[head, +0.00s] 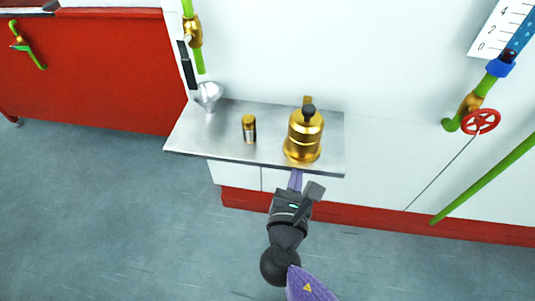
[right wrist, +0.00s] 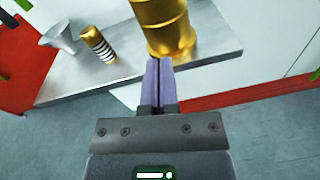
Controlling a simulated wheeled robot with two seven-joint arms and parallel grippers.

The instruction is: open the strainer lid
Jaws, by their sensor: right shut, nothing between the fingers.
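The strainer is a brass, stepped cylinder (head: 303,138) standing upright on a metal shelf (head: 215,140). A dark knob (head: 309,111) and a brass part behind it show at its top. In the right wrist view the strainer's lower body (right wrist: 168,28) shows at the top edge, and its lid is out of the picture. My right gripper (head: 296,178) is at the shelf's front edge, just in front of the strainer's base. Its purple fingers (right wrist: 159,80) are pressed together with nothing between them. I cannot tell whether the fingertips touch the strainer. My left gripper is not in view.
A small brass cylinder with dark bands (head: 249,128) and a silver funnel (head: 208,95) stand on the shelf left of the strainer. Green pipes with a red handwheel (head: 481,121) are at the right. A green pipe with a brass valve (head: 193,32) hangs above the funnel.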

